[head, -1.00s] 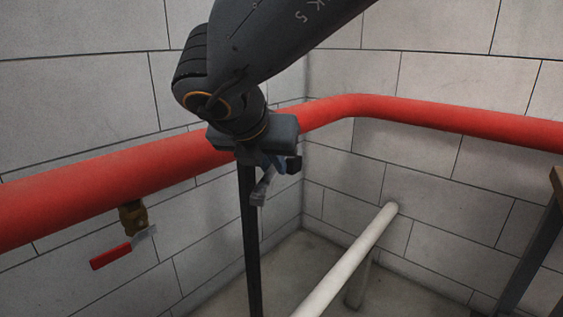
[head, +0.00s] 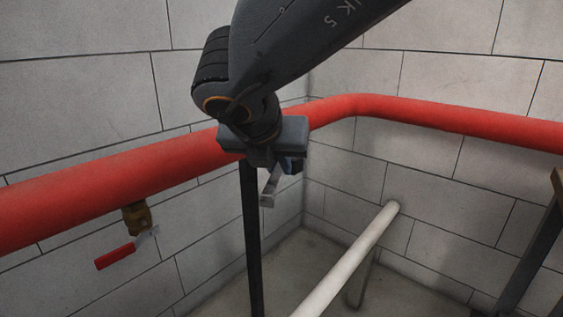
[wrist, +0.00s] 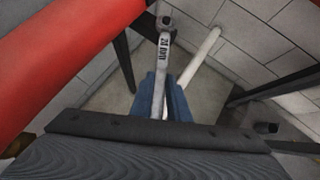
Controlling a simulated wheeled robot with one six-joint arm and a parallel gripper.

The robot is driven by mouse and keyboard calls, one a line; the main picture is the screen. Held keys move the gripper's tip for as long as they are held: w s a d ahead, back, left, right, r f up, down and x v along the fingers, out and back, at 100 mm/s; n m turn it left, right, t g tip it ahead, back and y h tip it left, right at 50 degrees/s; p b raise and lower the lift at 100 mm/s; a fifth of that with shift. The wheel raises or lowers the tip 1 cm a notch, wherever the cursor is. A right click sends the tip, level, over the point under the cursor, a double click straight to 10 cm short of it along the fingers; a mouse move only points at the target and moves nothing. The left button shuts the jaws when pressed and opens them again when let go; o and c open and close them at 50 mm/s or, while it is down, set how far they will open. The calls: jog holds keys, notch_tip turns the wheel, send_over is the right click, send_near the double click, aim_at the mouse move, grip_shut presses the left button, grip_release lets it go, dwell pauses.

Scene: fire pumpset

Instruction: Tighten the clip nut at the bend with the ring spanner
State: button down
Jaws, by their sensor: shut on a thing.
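My gripper (head: 284,164) is shut on the ring spanner (wrist: 162,65), a pale metal tool with dark lettering on its shank. In the wrist view the blue fingers (wrist: 163,98) grip its near part and the ring end (wrist: 164,21) points away. The pipe bends (head: 352,103) at the corner, right of my gripper. I cannot make out the clip nut; my arm covers part of the pipe.
A brass valve (head: 137,217) with a red lever (head: 115,257) hangs under the pipe at left. A dark post (head: 251,245) stands below my gripper. A white pipe (head: 345,262) runs from the right wall. A dark-legged stand (head: 530,255) is at right.

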jog(key=shift+r, duration=0.2)
jog(key=shift+r+p, duration=2.45)
jog(key=shift+p, duration=0.2)
jog(key=shift+f, duration=0.15)
jog(key=shift+f+b, duration=0.75)
jog(key=shift+f, duration=0.45)
jog(key=shift+p, duration=0.5)
jog(key=shift+f+b, duration=1)
jog(key=shift+f, duration=0.45)
jog(key=shift+a, duration=0.1)
